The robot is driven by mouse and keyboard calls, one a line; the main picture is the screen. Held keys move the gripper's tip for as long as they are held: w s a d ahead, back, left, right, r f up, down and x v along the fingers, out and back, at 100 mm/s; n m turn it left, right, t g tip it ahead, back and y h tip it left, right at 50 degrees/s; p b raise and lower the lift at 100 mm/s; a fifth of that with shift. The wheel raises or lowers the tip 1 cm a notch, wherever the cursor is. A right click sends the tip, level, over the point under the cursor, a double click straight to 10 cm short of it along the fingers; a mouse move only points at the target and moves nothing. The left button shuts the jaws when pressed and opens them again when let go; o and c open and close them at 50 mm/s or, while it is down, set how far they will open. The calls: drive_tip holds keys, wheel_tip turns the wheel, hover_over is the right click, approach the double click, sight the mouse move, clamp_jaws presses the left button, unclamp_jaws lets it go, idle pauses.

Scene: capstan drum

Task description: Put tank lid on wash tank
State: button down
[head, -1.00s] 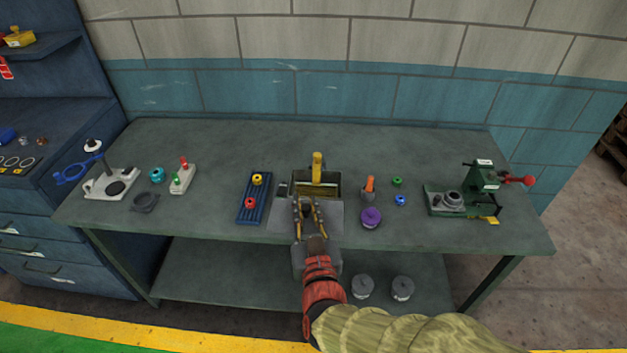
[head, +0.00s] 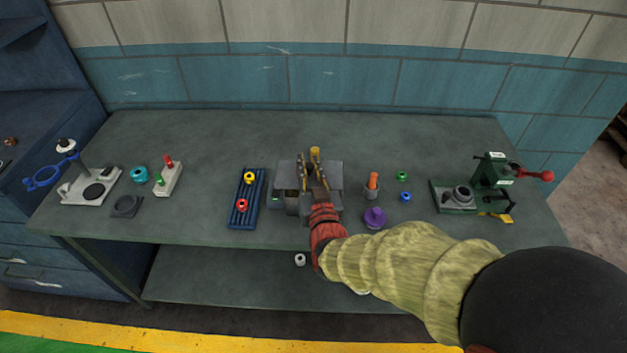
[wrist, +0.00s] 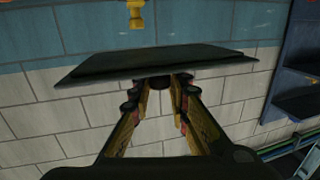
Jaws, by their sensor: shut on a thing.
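The tank lid (head: 334,175) is a flat dark grey plate, held by its knob in my gripper (head: 313,158). In the head view it covers most of the wash tank's opening. Only part of the wash tank (head: 291,204) shows at the lid's front left; my gripper and arm hide more of it. In the wrist view the lid (wrist: 150,64) appears nearly edge-on beyond my gripper (wrist: 160,82), whose fingers close on the dark knob. I cannot tell whether the lid touches the tank rim.
A yellow post (head: 315,152) stands behind the lid. A blue rack (head: 247,200) with yellow and red rings lies to the left. An orange-handled tool in a grey cup (head: 372,187) and a purple knobbed piece (head: 375,217) stand close on the right. The bench behind is clear.

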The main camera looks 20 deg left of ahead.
sight(313, 169)
drive_tip(key=w+f+b, duration=0.3)
drive_tip(key=w+f, duration=0.1)
drive_tip(key=f, duration=0.5)
drive_tip(key=shift+w+f, duration=0.15)
drive_tip(key=shift+w, duration=0.05)
drive_tip(key=c, duration=1.7)
unclamp_jaws()
drive_tip(key=shift+d+f, duration=0.1)
drive_tip(key=shift+f, duration=0.25)
drive_tip(key=shift+s, duration=0.15)
drive_tip(key=v, duration=0.3)
drive_tip(key=p+v, duration=0.1)
drive_tip(key=v, duration=0.3)
drive_tip(key=r+p+v, duration=0.1)
drive_tip(key=v, duration=0.3)
drive_tip(key=shift+s+r, duration=0.1)
drive_tip(key=shift+s, duration=0.05)
drive_tip(key=shift+d, duration=0.1)
